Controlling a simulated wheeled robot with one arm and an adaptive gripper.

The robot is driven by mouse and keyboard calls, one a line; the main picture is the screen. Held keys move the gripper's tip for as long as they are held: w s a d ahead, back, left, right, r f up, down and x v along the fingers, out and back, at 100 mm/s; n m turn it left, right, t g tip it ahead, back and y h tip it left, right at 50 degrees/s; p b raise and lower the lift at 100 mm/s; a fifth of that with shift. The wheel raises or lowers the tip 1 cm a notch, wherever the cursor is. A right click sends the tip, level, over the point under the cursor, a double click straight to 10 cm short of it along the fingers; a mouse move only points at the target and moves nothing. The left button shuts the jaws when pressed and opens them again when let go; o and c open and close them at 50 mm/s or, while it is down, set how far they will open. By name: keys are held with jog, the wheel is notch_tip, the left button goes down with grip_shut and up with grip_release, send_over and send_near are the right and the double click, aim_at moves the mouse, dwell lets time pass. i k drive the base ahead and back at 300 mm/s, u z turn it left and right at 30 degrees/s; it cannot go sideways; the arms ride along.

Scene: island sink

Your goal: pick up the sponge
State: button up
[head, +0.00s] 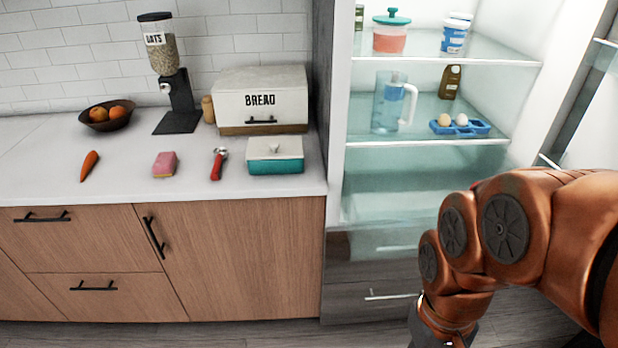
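The sponge (164,165) is a small block, pink on top with a yellowish lower edge. It lies on the white counter between a carrot on its left and a red-handled tool on its right. My copper-coloured arm is at the right of the head view, in front of the open fridge, far from the sponge. My gripper is cut off at the bottom edge, below the wrist, so its fingers cannot be seen.
The carrot (90,166), red-handled tool (217,165) and teal butter dish (275,156) lie along the counter (130,187). Behind stand a fruit bowl (106,117), an oats dispenser (168,75) and a bread box (262,97). The counter around the sponge is clear.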

aim_at(165, 164)
jog(key=u, duration=0.05)
jog(key=k, duration=0.65)
jog(key=u, duration=0.65)
jog(key=i, duration=0.75)
jog(key=u, duration=1.15)
jog(key=i, duration=1.3)
